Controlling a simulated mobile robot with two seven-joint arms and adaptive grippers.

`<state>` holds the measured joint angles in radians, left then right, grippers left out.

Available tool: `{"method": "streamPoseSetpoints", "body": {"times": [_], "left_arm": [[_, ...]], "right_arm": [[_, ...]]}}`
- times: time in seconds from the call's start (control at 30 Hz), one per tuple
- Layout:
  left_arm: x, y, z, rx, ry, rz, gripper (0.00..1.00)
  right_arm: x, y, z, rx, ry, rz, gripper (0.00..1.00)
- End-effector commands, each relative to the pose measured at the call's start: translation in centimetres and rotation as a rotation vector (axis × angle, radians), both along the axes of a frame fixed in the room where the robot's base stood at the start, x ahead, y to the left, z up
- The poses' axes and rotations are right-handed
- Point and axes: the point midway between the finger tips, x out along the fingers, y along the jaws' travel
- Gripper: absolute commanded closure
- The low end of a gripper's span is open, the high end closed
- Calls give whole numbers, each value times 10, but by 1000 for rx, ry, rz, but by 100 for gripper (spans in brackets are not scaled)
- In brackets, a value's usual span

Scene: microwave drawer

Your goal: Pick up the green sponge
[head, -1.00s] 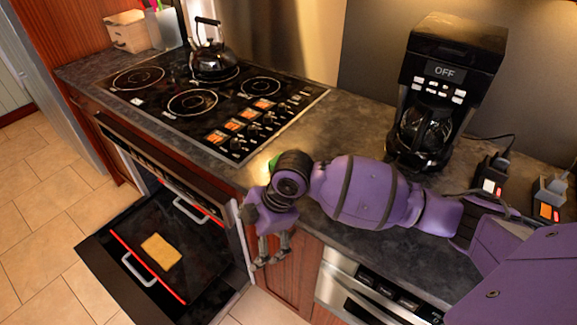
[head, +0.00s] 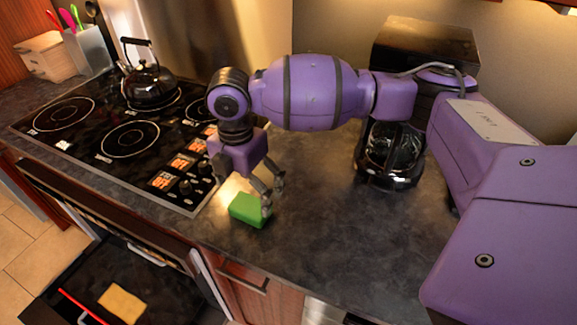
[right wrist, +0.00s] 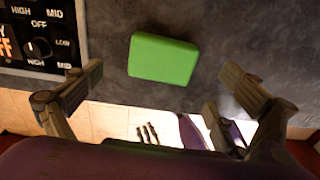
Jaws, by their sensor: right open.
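The green sponge (head: 248,210) lies on the dark countertop near its front edge, just right of the stove. My right gripper (head: 258,192) hangs over the counter right beside the sponge, with fingers pointing down and partly in front of it. In the right wrist view the sponge (right wrist: 163,59) sits ahead of the spread fingertips, roughly between them and apart from both. The right gripper (right wrist: 160,78) is open and empty. My left gripper is not in view.
A stove (head: 120,140) with a black kettle (head: 150,85) is to the left. A coffee maker (head: 390,150) stands behind my right arm. The counter right of the sponge is clear.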

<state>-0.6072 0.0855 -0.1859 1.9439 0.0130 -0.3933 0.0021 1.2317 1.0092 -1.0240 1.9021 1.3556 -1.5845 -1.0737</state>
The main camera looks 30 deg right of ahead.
Motion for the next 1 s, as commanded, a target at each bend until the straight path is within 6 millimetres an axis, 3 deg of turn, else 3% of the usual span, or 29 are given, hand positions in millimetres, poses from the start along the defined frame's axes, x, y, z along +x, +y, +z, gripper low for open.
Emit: {"method": "streamPoseSetpoints", "body": {"times": [0.33, 0.63, 0.9, 1.0], "left_arm": [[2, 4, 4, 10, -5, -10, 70], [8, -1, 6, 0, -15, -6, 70], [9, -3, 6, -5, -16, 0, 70], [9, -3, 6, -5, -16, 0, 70]], "right_arm": [[-1, -4, -50, 0, 5, -3, 4], [-1, -4, -57, 0, 3, -2, 4], [0, -3, -56, 0, 1, -2, 37], [0, -3, -56, 0, 1, -2, 40]]}}
